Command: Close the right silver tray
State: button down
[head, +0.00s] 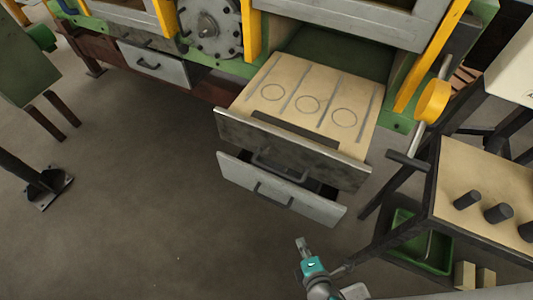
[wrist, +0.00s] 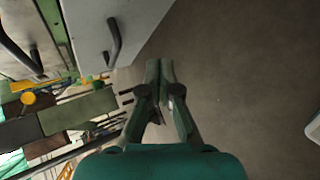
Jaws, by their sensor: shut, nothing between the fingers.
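The right silver tray (head: 232,176) is a drawer with a light silver front and a dark bar handle (head: 274,193). It is pulled out below a larger open drawer with a dark grey front (head: 235,130). In the wrist view the silver front (wrist: 140,22) and its handle (wrist: 114,42) are at the top left, close to my fingers. My gripper (head: 301,243) is below and in front of the tray in the head view, apart from it. In the wrist view my gripper (wrist: 159,68) has its fingers together and empty.
The upper drawer's wooden top (head: 318,88) has circles marked on it. A left silver drawer (head: 150,65) is under the furnace. A workbench (head: 490,185) with dark cylinders and a green bin (head: 425,245) stand at the right. The floor (head: 130,200) at left is clear.

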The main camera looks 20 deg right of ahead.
jog(key=w+a+r+n+h, duration=0.1)
jog(key=w+a+n+h, duration=0.15)
jog(key=w+n, duration=0.4)
jog(key=n+t+h, duration=0.1)
jog(key=n+h, duration=0.1)
jog(key=h, duration=0.7)
send_near(271, 147)
jog(key=x, duration=0.7)
jog(key=shift+w+f, duration=0.1)
jog(key=shift+f, duration=0.1)
jog(key=shift+d, duration=0.1)
jog(key=x, duration=3)
jog(key=shift+w+r, duration=0.1)
jog(key=shift+r, duration=0.25)
jog(key=shift+w+r, duration=0.1)
jog(key=shift+r, duration=0.05)
